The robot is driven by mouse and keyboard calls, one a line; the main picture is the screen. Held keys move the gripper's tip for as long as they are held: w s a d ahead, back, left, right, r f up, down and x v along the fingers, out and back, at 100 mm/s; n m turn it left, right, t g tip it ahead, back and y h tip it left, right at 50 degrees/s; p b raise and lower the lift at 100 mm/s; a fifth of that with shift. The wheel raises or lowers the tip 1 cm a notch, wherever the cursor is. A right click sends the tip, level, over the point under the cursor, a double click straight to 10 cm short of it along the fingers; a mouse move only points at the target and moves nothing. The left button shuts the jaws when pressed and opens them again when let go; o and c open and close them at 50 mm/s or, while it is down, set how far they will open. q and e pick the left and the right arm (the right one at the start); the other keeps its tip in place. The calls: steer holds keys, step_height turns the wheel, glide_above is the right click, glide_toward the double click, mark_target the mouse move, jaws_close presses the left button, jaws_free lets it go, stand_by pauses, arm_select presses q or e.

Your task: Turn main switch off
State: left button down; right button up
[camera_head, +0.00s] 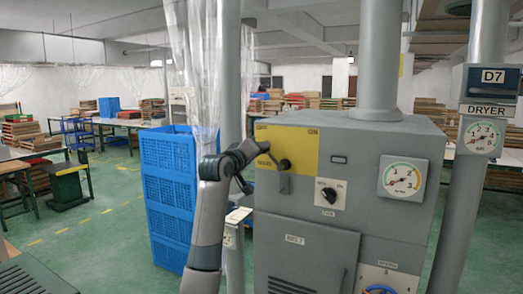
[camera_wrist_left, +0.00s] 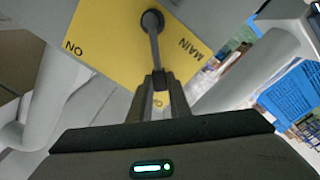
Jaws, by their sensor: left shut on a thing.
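The main switch is a dark lever on a yellow plate (camera_head: 305,151) on the grey machine's front. The plate carries ON at its upper right, MAIN at left and a partly hidden label at upper left. My left gripper (camera_head: 262,151) is at the plate's left side, at the lever. In the left wrist view, the lever (camera_wrist_left: 154,45) runs from its round pivot to between the fingertips of my left gripper (camera_wrist_left: 160,83), shut on its end. It points to a plate corner whose label, starting with O, is partly hidden by the fingers. My right gripper is not in view.
The grey machine (camera_head: 400,150) also carries a small knob (camera_head: 329,195), a gauge (camera_head: 402,179) and a belt panel (camera_head: 305,262). Blue stacked crates (camera_head: 168,200) stand left of my left arm. A pipe with a dryer gauge (camera_head: 482,137) rises at right.

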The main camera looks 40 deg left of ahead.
arm_select(q)
steer(key=c, duration=1.6)
jaws_free()
steer(key=shift+a, duration=0.1)
steer(key=shift+c, duration=0.2)
steer(key=shift+s, duration=0.1)
steer(key=b+v, duration=0.6)
steer(key=v, duration=1.1)
steer(key=shift+s, duration=0.15)
